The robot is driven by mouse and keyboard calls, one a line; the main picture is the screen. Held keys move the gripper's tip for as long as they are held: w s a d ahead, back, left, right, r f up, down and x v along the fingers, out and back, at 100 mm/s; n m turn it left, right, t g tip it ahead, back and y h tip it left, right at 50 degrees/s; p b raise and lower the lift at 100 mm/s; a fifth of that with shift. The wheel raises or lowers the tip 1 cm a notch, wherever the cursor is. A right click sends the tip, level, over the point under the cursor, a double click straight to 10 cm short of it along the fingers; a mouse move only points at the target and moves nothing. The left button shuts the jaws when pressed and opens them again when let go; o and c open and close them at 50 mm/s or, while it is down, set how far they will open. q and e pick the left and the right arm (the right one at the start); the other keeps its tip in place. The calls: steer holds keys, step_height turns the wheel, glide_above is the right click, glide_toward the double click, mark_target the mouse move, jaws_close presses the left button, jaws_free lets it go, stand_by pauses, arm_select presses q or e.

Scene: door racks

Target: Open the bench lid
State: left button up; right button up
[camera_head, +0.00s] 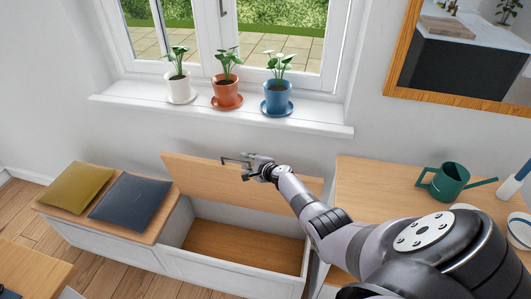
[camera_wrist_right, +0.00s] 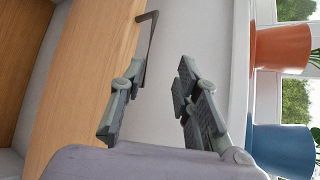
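The bench lid (camera_head: 195,174) is a wooden panel, raised and tilted up at the back of the bench toward the wall. The white bench box (camera_head: 235,278) below it is open, and its wooden floor (camera_head: 240,245) is bare. A thin dark handle (camera_head: 234,160) sticks out at the lid's upper edge; it also shows in the right wrist view (camera_wrist_right: 151,38). My right gripper (camera_head: 250,168) is beside the handle at the lid's top edge. In the right wrist view its fingers (camera_wrist_right: 160,80) are apart with nothing between them. My left gripper is not in view.
Yellow (camera_head: 76,186) and dark blue (camera_head: 130,198) cushions lie on the left bench section. White, orange (camera_head: 226,94) and blue (camera_head: 277,98) plant pots stand on the windowsill above. A wooden table (camera_head: 375,190) with a green watering can (camera_head: 447,182) is at right.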

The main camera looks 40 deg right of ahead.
steer(key=s+d+r+p, duration=0.2)
steer(key=s+r+p, duration=0.2)
steer(key=s+r, duration=0.3)
steer(key=shift+s+d+p, duration=0.2)
steer(key=shift+s+p, duration=0.1)
steer(key=shift+p, duration=0.1)
stand_by(0.6)
stand_by(0.6)
steer(key=s+a+f+n+g+b, duration=0.2)
steer(key=s+a+f+n, duration=0.15)
steer(key=s+f, duration=0.55)
steer(key=s+a+f+n+g+b, duration=0.2)
steer(key=s+a+f+n+b, duration=0.15)
steer(key=f, duration=0.85)
steer(key=s+a+f+n+g+b, duration=0.2)
steer(key=s+a+f+n, duration=0.15)
steer(key=s+f, duration=0.6)
steer(key=s+a+f+n+g+b, duration=0.2)
steer(key=s+a+f+n, duration=0.2)
steer(key=s+f, duration=0.3)
steer(key=s+a+f+n+g+b, duration=0.2)
steer(key=s+a+f+n, duration=0.2)
steer(key=s, duration=1)
steer(key=s+a+f+n+g+b, duration=0.2)
steer(key=s+a+f+n, duration=0.2)
steer(key=s+f+n, duration=0.3)
steer(key=s+f, duration=0.3)
steer(key=s, duration=0.1)
steer(key=shift+a+n+b, duration=0.3)
steer(key=shift+n+b, duration=0.05)
